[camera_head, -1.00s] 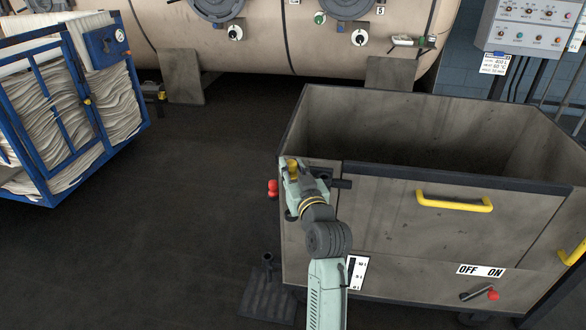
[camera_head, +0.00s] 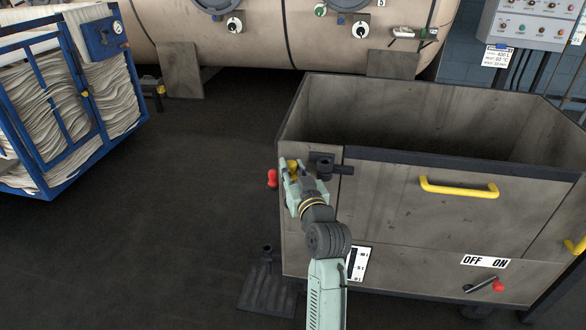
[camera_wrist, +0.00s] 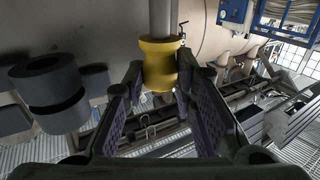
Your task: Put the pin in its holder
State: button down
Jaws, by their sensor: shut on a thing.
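The pin shows in the wrist view as a yellow collar (camera_wrist: 159,64) with a grey shaft running up out of the picture. My gripper (camera_wrist: 160,84) is shut on the yellow collar, between its two dark padded fingers. In the head view the yellow part (camera_head: 292,167) shows at the tip of my gripper, in front of the cart's left front corner. A dark bracket with a round socket, seemingly the holder (camera_head: 325,165), is on the cart just right of the gripper. Dark round fittings (camera_wrist: 50,85) stand left of the pin in the wrist view, apart from it. The shaft's far end is hidden.
The large grey cart (camera_head: 400,225) has a yellow handle (camera_head: 458,188) and an OFF/ON lever (camera_head: 481,286). A red knob (camera_head: 272,178) is left of the gripper. A blue cloth trolley (camera_head: 68,115) stands at the left. The floor between is clear.

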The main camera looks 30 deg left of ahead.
jog(key=shift+f+b, duration=2.7)
jog(key=shift+f, duration=0.75)
jog(key=c, duration=1.2)
grip_release()
notch_tip(320, 180, up, 10)
jog(key=shift+r, duration=0.1)
